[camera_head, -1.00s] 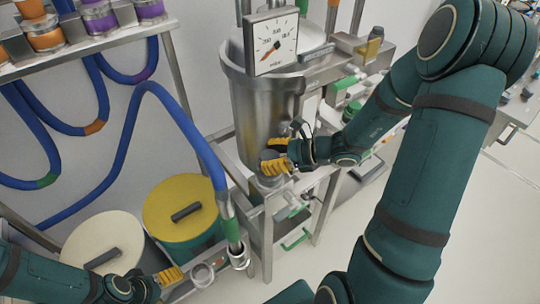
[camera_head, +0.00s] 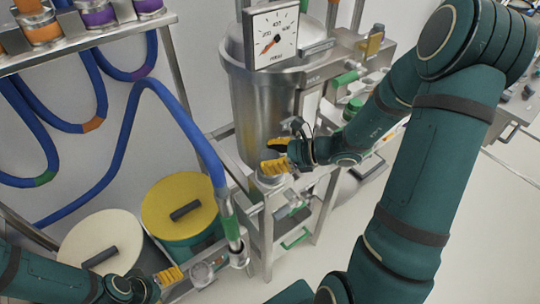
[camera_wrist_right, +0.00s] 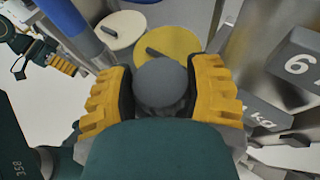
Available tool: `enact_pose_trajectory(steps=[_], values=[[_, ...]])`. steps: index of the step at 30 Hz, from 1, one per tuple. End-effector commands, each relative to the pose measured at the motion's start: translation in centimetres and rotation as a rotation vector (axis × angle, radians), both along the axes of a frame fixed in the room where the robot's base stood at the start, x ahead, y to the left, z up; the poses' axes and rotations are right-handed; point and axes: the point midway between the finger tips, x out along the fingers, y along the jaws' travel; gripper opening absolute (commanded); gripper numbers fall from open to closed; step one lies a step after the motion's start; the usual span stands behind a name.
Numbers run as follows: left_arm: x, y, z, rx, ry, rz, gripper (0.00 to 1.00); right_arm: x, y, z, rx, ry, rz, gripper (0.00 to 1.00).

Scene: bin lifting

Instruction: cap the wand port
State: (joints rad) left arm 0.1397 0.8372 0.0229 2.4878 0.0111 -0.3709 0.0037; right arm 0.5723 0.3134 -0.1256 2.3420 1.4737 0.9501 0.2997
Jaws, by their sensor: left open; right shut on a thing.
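My right gripper (camera_head: 274,156) is at the front of the steel vessel (camera_head: 265,115), at its lower edge. In the right wrist view its yellow fingers (camera_wrist_right: 163,95) are shut on a grey round-topped cap (camera_wrist_right: 162,82). A grey round fitting (camera_head: 270,180) shows just below the fingers; I cannot tell whether the cap is seated on it. My left gripper (camera_head: 172,277), at the bottom left, is open beside a clear ring-like fitting (camera_head: 202,272). A blue hose (camera_head: 190,128) ends in a metal wand (camera_head: 233,235) to the right of that fitting. Which opening is the wand port is unclear.
A yellow-lidded bin (camera_head: 180,200) and a cream-lidded bin (camera_head: 88,240) stand at the left. A dial gauge (camera_head: 271,36) tops the vessel. A rack of jars (camera_head: 95,15) is at the upper left. Floor at the lower right is clear.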

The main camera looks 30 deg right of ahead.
Motion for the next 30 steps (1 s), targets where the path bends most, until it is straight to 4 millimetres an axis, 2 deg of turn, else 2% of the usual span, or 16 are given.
enact_pose_trajectory(steps=[24, 25, 27, 30], values=[[0.00, 0.00, -0.50, 0.000, 0.000, 0.000, 0.85, -0.05, 0.01, -0.60, -0.001, 0.004, 0.000, 0.11], [0.00, 0.00, -0.50, 0.000, 0.000, 0.000, 0.85, -0.05, 0.00, -0.61, -0.001, 0.004, 0.000, 0.64], [0.00, 0.00, -0.50, 0.000, 0.000, 0.000, 0.85, -0.05, 0.01, -0.60, -0.001, 0.004, 0.000, 0.88], [0.00, 0.00, -0.49, 0.000, 0.000, 0.000, 0.85, -0.03, 0.00, -0.57, -0.001, 0.002, 0.000, 0.89]])
